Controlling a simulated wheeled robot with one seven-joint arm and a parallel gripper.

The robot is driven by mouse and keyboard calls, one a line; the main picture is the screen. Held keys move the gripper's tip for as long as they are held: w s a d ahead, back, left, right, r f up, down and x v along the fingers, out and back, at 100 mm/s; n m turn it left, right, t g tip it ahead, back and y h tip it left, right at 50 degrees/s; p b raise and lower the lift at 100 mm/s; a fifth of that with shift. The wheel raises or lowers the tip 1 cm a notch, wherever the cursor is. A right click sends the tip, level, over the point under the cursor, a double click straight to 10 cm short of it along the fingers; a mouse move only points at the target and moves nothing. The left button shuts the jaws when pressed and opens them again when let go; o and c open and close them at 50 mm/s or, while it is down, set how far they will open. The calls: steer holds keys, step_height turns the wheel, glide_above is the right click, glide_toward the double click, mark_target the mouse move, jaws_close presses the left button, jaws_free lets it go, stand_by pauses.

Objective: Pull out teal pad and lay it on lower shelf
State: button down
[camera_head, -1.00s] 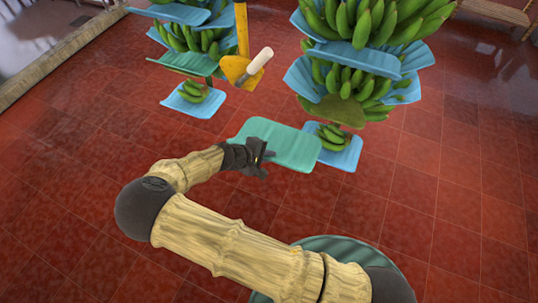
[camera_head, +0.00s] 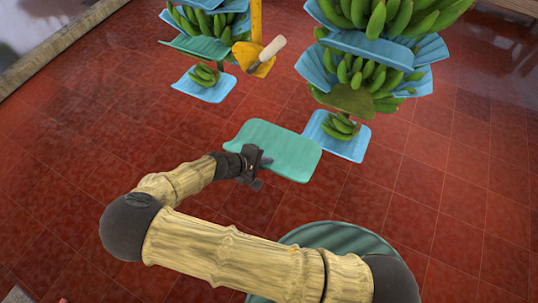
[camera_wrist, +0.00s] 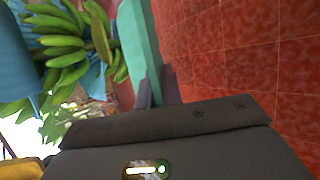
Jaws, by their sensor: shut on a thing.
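The teal pad (camera_head: 280,148) is a flat sheet with rounded corners. My gripper (camera_head: 262,160) is shut on its near left edge and holds it out in the open, clear of the banana stems. In the wrist view the teal pad (camera_wrist: 138,42) shows nearly edge-on between the finger tips of my gripper (camera_wrist: 157,88). I cannot make out which surface is the lower shelf; a round green ribbed surface (camera_head: 340,240) lies low in front, partly hidden by my arm.
A banana stem (camera_head: 375,75) with blue pads hangs at the right; its lowest blue pad (camera_head: 350,145) is close behind the teal pad. Another stem (camera_head: 205,75) hangs at the left. A yellow post holder (camera_head: 250,55) carries a white-bladed tool (camera_head: 267,50). Red tiled floor is open at the right.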

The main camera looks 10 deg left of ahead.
steer(key=s+a+p, duration=0.1)
steer(key=s+a, duration=0.1)
steer(key=s, duration=0.6)
steer(key=shift+s, duration=0.2)
steer(key=shift+w, duration=0.1)
stand_by(0.6)
